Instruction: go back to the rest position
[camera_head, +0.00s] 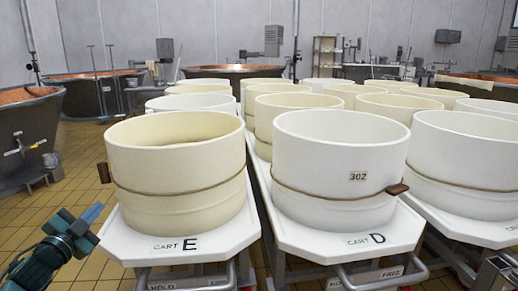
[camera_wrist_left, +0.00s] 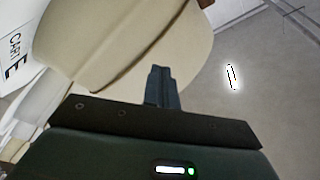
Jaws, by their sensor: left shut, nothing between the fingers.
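My left gripper (camera_head: 93,212) is at the lower left of the head view, with its blue fingers pointing up and to the right. It is shut and empty, apart from the cream mould on cart E (camera_head: 182,240) and left of that cart's white top. In the left wrist view the closed dark fingers (camera_wrist_left: 160,85) stand in front of the cream mould (camera_wrist_left: 120,35), with a grey surface to the right. My right gripper is not in view.
The cream mould (camera_head: 178,170) has a brown toggle on its left side. A white mould (camera_head: 338,165) marked 302 stands on cart D (camera_head: 368,240). More moulds stand behind. Copper vats (camera_head: 30,125) are at the left and back. Tiled floor (camera_head: 75,170) is free left of cart E.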

